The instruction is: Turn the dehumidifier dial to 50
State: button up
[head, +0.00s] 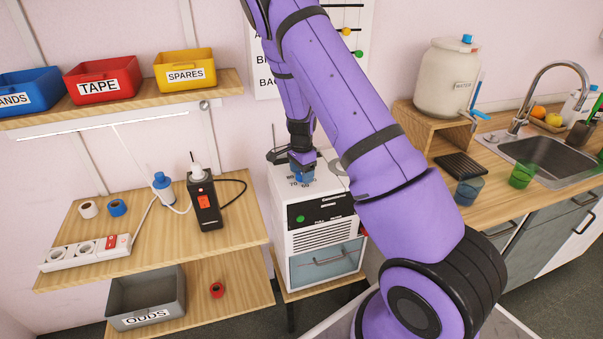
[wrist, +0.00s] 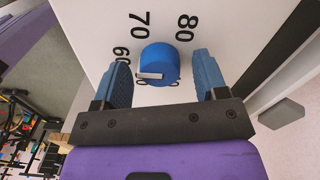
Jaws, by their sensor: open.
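The dehumidifier (head: 322,233) is a white box on a low wooden stand in the middle of the head view. Its blue round dial (wrist: 160,62) is on the white top, with 60, 70 and 80 printed around it. Other numbers are partly hidden by the dial and gripper. A white mark on the dial lies toward its left side in the wrist view; its exact reading is hard to tell. My gripper (wrist: 162,66) is open, with one blue finger on each side of the dial and visible gaps between. In the head view my gripper (head: 302,170) is over the top.
A wooden counter (head: 440,195) with a water jar (head: 446,80), cups and a sink stands right. Small levers stick up beside the gripper.

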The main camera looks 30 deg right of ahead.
jog(key=shift+f, duration=0.15)
jog(key=c, duration=0.9)
jog(key=shift+n, duration=0.3)
jog(key=n, duration=1.1)
dwell(0.4)
